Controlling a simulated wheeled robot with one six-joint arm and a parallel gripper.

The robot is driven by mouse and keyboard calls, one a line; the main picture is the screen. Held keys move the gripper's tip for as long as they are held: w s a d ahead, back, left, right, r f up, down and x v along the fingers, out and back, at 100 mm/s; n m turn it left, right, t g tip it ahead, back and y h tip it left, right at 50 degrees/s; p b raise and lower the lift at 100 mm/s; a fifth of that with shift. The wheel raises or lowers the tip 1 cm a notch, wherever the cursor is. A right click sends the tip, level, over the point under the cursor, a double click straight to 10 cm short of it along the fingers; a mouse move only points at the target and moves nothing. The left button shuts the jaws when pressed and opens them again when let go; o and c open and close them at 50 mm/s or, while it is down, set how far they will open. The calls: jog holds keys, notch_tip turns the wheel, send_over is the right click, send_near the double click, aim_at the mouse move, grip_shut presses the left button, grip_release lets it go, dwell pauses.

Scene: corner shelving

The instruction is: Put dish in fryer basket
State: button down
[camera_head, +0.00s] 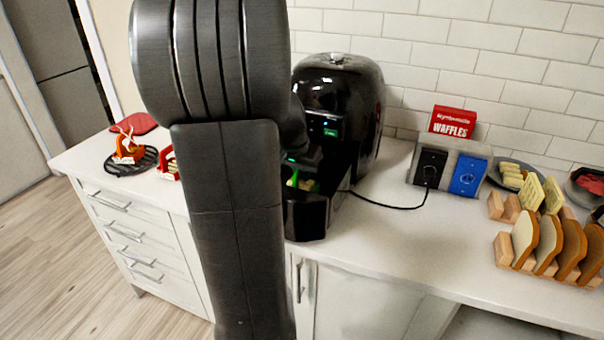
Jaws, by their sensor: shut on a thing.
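The black air fryer (345,95) stands on the counter against the tiled wall, right of my arm. Its fryer basket (306,218) is pulled out at the front. My gripper (298,168) is mostly hidden behind my arm; its dark end shows over the open basket. It is shut on a small green and yellow item (305,184), which shows at the basket's opening. I cannot tell whether this item is the dish, or whether it touches the basket floor.
A red waffles box (467,121) stands behind a black and blue switch unit (450,168), with a cord running to the fryer. Toast slices in a wooden rack (548,240) stand at right. A black round rack (130,162) with food lies at left. Counter front is clear.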

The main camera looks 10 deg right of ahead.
jog(key=shift+f, duration=0.15)
jog(key=c, duration=1.6)
grip_release()
jog(key=shift+o, duration=0.2)
jog(key=shift+s+a+r, duration=0.1)
jog(key=shift+r, duration=0.4)
jog(key=v, duration=1.1)
jog(key=shift+r, duration=0.15)
jog(key=shift+s+a, duration=0.1)
